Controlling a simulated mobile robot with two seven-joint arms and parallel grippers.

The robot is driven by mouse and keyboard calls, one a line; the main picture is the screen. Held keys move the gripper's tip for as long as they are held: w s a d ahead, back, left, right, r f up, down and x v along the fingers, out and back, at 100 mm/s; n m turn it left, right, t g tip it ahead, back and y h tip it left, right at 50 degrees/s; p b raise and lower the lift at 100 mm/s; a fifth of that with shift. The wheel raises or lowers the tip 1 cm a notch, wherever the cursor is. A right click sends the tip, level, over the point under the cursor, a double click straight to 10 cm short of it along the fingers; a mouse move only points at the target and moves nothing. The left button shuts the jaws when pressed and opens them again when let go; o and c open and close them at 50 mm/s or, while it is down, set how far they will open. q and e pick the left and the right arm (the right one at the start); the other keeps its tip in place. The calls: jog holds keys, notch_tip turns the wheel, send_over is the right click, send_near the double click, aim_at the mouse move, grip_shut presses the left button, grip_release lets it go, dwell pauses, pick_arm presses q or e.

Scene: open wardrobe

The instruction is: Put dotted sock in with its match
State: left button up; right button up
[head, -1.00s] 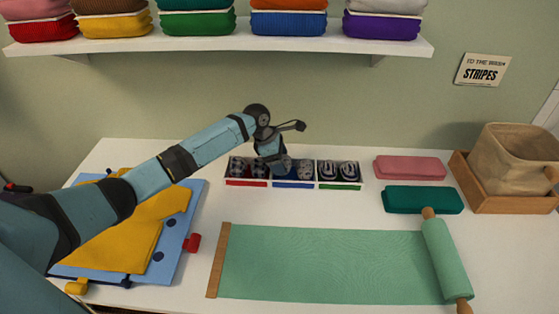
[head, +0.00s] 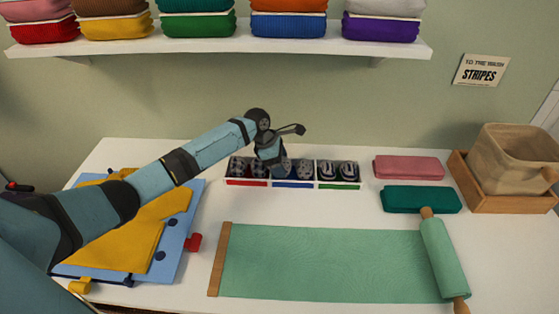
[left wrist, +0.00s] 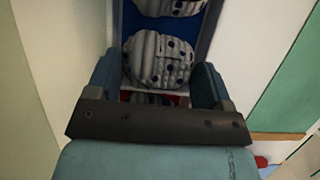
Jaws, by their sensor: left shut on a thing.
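The sock tray (head: 292,187) has three compartments with red, blue and green front labels. My left gripper (head: 274,162) points down into it near the divider between the red and blue compartments. In the left wrist view the gripper (left wrist: 158,80) is shut on a grey dotted sock (left wrist: 160,62) at the blue compartment, with a finger on each side. Another grey dotted sock (left wrist: 172,6) lies beyond it, and also shows in the head view (head: 305,169). Dark patterned socks (head: 239,167) are in the red compartment, striped socks (head: 338,170) in the green one. My right gripper is not seen.
A green mat (head: 320,262) with a roller (head: 443,257) lies in front. A blue folding board (head: 180,235) with a yellow garment is left. Pink (head: 408,167) and teal (head: 420,199) folded cloths and a basket (head: 515,155) are right. A shelf (head: 225,42) hangs above.

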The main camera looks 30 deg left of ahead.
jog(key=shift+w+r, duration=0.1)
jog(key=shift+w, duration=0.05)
pick_arm(q)
jog(key=o, duration=0.7)
jog(key=shift+c, duration=0.8)
jog(key=shift+o, duration=1)
notch_tip(320, 180, up, 4)
jog(key=p, duration=0.5)
jog(key=shift+s+r+p, duration=0.1)
jog(key=shift+r+p, duration=0.25)
jog(key=shift+p, duration=0.05)
notch_tip(320, 180, up, 4)
jog(key=p, duration=0.6)
jog(key=shift+r, duration=0.2)
jog(key=shift+f, duration=0.1)
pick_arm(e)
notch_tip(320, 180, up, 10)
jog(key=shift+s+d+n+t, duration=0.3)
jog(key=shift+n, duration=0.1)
